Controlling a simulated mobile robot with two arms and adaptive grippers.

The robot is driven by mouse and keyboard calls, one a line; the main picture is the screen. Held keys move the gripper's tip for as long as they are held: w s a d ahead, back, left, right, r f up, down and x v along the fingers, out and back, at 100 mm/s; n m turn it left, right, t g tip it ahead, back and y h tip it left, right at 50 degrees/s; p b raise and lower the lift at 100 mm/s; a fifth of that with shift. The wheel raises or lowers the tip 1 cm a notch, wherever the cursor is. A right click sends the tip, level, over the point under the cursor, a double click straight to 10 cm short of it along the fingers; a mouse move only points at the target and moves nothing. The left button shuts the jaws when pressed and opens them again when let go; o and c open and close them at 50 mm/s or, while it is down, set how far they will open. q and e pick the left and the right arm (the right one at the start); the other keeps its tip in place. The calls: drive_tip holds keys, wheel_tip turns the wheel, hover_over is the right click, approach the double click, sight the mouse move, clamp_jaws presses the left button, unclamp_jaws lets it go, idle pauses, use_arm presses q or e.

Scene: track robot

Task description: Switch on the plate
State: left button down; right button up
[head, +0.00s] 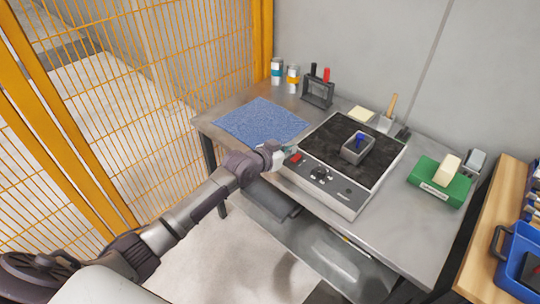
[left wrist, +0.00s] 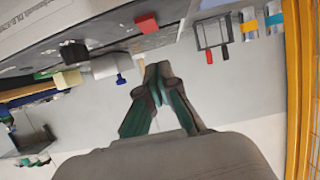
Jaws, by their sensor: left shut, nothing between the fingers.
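The plate is a hot plate with a black speckled top (head: 330,139) and a light front panel. A red switch (head: 296,158) sits at the panel's left end, with a black knob (head: 320,174) to its right. In the left wrist view, the scene is upside down, with the red switch (left wrist: 147,23) and the knob (left wrist: 74,53) near the top. My left gripper (head: 287,152) is shut and empty, close to the switch's left side. Its fingertips (left wrist: 157,70) appear apart from the switch in the wrist view. My right gripper is out of view.
A grey box (head: 354,151) with a blue piece stands on the plate. A blue mat (head: 262,121) lies to the left. A rack (head: 318,92) and two cans stand behind. A green holder (head: 440,183) is at right. An orange mesh fence (head: 170,70) borders the left.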

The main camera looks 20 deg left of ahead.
use_arm(q)
drive_tip(key=f+b+v, duration=0.1)
drive_tip(key=v, duration=0.9)
drive_tip(key=shift+s, duration=0.4)
drive_tip(key=shift+a, duration=0.15)
drive_tip(key=s+a+f+n+g+y, duration=0.1)
drive_tip(key=s+a+f+y, duration=0.1)
drive_tip(key=f, duration=0.8)
drive_tip(key=s+a+f+n+g+y, duration=0.1)
drive_tip(key=s+a+f+g, duration=0.15)
drive_tip(key=f, duration=0.65)
drive_tip(key=s+a+f+g+y, duration=0.1)
drive_tip(key=s+f, duration=0.5)
drive_tip(key=f, duration=0.2)
drive_tip(key=s+f+g, duration=0.1)
drive_tip(key=s+f, duration=0.4)
drive_tip(key=f, duration=0.3)
drive_tip(key=s+d+f+g, duration=0.1)
drive_tip(key=s+f, duration=0.4)
drive_tip(key=s, duration=0.6)
drive_tip(key=s+d+f+g, duration=0.2)
drive_tip(key=s+f, duration=0.4)
drive_tip(key=s, duration=0.6)
drive_tip(key=s+d+f+g, duration=0.2)
drive_tip(key=s+f, duration=0.3)
drive_tip(key=s, duration=0.6)
drive_tip(key=shift+s+d+f+g+y, duration=0.2)
drive_tip(key=shift+d+f+g+y, duration=0.15)
drive_tip(key=shift+g, duration=0.4)
